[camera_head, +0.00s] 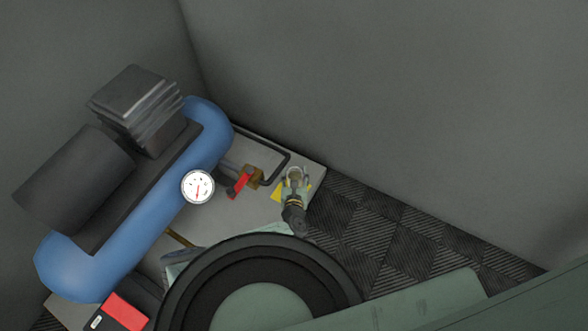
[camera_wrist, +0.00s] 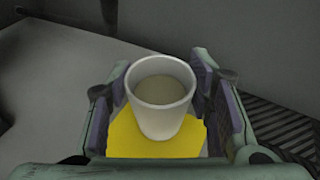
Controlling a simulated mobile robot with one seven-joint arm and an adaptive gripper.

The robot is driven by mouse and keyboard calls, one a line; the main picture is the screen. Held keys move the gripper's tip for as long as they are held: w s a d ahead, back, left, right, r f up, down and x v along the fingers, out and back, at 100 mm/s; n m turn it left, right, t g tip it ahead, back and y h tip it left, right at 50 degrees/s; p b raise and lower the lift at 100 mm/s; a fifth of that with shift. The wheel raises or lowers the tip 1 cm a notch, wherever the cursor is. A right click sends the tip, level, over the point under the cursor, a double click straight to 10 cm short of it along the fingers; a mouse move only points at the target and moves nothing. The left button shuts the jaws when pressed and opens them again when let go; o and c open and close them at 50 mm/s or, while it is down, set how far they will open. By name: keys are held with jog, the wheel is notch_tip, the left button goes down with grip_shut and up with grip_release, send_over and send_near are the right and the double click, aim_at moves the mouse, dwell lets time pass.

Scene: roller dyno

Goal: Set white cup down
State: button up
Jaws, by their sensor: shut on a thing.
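The white cup (camera_wrist: 160,118) is upright between the two finger pads of my gripper (camera_wrist: 160,100) in the wrist view. My gripper is shut on its sides. The cup's inside looks pale and beige. A yellow patch (camera_wrist: 118,138) lies below and around the cup's lower part, on the grey surface. I cannot tell whether the cup's base touches it. In the head view my gripper (camera_head: 296,176) is over the right end of the grey slab, with the yellow patch (camera_head: 277,192) beside it. The cup is small and mostly hidden there.
A blue compressor tank (camera_head: 130,215) with a pressure gauge (camera_head: 198,187) stands left. A red-handled valve (camera_head: 241,183) and a dark bent bar (camera_head: 275,157) are close to my gripper's left. A grey wall (camera_head: 400,80) rises behind. Dark patterned floor (camera_head: 400,230) lies right of the slab (camera_head: 225,214).

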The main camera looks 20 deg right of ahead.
jog(key=shift+f, duration=0.1)
jog(key=shift+f, duration=0.15)
jog(key=o, duration=1)
